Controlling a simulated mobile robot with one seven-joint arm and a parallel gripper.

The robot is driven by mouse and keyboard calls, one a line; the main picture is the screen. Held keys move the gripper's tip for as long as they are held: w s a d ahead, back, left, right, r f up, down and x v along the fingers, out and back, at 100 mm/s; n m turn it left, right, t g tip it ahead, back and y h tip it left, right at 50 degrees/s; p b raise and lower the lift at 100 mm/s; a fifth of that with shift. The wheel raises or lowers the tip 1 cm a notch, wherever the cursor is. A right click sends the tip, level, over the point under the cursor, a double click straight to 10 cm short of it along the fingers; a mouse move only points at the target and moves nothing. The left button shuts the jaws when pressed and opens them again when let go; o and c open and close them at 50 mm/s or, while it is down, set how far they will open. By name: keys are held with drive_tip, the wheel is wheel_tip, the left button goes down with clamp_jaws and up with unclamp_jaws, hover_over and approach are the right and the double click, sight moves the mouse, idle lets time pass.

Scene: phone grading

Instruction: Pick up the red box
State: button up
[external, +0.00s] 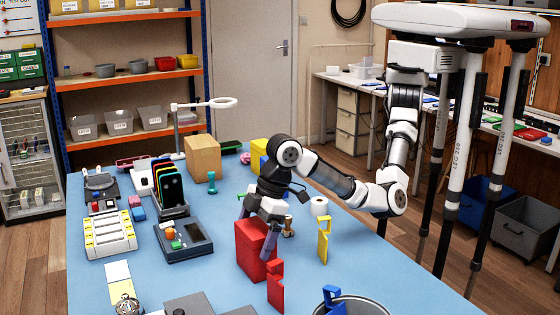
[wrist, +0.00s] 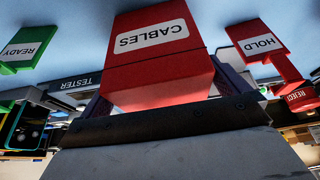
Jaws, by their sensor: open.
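The red box (external: 253,257) stands upright on the blue table, below my gripper (external: 256,234). In the wrist view the box (wrist: 157,80) fills the upper middle and carries a white label reading CABLES. My gripper (wrist: 166,92) is open, with a purple-grey finger showing at each side of the box. The fingers reach down past its top edge. I cannot tell whether either finger touches the box. Part of its top is hidden by my gripper in the external view.
A red sign (external: 275,287) stands close in front of the box, and a yellow sign (external: 323,240) stands to its right. A dark tester (external: 184,241) and a phone rack (external: 170,195) lie to the left. A round bin (external: 352,303) is at the front right.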

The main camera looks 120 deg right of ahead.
drive_tip(key=shift+w+f, duration=0.25)
drive_tip(key=shift+f, duration=0.4)
drive_tip(key=c, duration=0.9)
drive_tip(key=shift+r, duration=0.1)
